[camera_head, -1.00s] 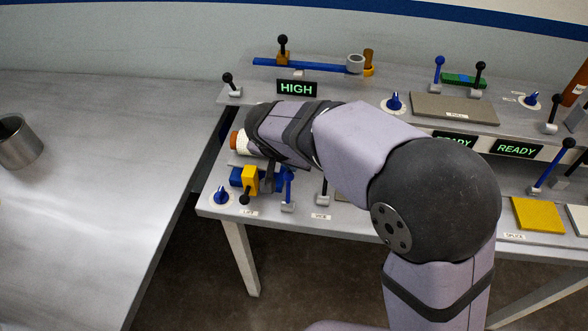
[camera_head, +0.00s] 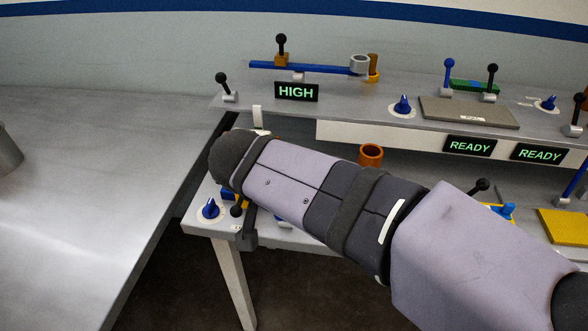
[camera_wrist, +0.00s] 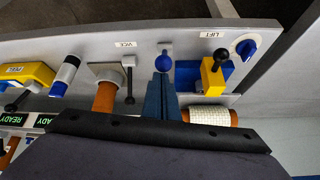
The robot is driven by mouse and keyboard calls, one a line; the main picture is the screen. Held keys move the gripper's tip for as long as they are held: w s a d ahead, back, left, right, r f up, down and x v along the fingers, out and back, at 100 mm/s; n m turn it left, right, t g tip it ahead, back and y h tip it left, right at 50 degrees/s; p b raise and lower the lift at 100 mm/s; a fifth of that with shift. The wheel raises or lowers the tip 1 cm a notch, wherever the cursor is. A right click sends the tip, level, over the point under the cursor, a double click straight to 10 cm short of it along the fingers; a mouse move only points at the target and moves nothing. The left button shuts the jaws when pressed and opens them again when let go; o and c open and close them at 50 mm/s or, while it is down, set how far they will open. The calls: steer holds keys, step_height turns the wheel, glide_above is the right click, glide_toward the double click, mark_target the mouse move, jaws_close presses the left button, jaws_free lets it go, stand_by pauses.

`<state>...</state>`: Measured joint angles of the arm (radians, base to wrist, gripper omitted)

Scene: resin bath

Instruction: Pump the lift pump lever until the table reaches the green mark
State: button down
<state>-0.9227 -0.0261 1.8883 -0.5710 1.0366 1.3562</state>
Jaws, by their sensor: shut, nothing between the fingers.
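The wrist view shows a LIFT label (camera_wrist: 213,35) beside a yellow block (camera_wrist: 214,77) with a black-knobbed lever (camera_wrist: 222,55). Next to it stands a blue-knobbed lever (camera_wrist: 163,62). I cannot tell which is the pump lever. My gripper (camera_wrist: 162,76) is shut and empty, its blue fingertips close to the blue knob; contact is unclear. In the head view my arm hides most of this station; the black knob (camera_head: 236,211) shows below it. A lit sign (camera_head: 296,92) reads HIGH. I cannot make out a green mark.
A blue dial (camera_head: 210,209) sits at the bench's left corner. An orange-ended white roll (camera_wrist: 208,116) lies near the yellow block. The VICE station (camera_wrist: 106,72) is beside the blue-knobbed lever. A wide grey table (camera_head: 95,200) at left is mostly clear.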

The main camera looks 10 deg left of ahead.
steer(key=shift+s+f+g, duration=0.3)
steer(key=shift+s+f, duration=0.45)
steer(key=shift+f, duration=0.05)
steer(key=shift+d+r, duration=0.1)
steer(key=w+r+p, duration=0.3)
steer(key=w+r, duration=0.1)
steer(key=s+r+b, duration=0.2)
steer(key=s+r, duration=0.2)
steer(key=s, duration=0.5)
steer(key=shift+s+b, duration=0.2)
steer(key=shift+b, duration=0.2)
stand_by(1.1)
